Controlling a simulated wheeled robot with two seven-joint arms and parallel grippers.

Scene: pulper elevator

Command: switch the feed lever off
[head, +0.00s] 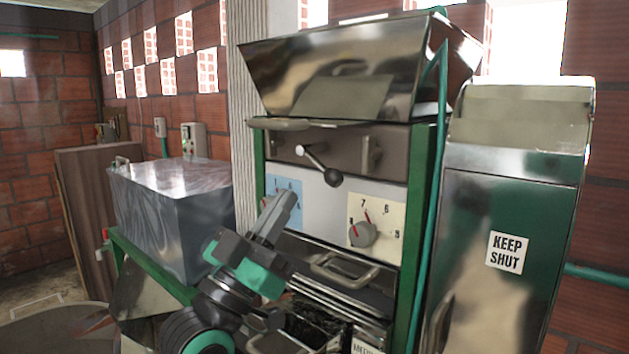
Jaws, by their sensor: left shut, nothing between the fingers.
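The lever (320,164) with a dark ball knob sits on the front panel of the machine, under the metal hopper (345,75). It slants down to the right from a pale pivot, and its knob hangs over the white panel. I cannot read a label for it. My left gripper (283,203) is shut and empty, pointing up in front of the lower left of the panel. It is below and to the left of the knob, apart from it, and partly hides the blue dial plate (290,187). My right gripper is not in view.
A cream plate with a grey dial (362,234) is right of my gripper. A drawer handle (345,270) juts out below. A metal cabinet marked KEEP SHUT (508,252) stands right. A grey metal box (172,200) stands left on a green frame. A green pipe runs up the machine's right side.

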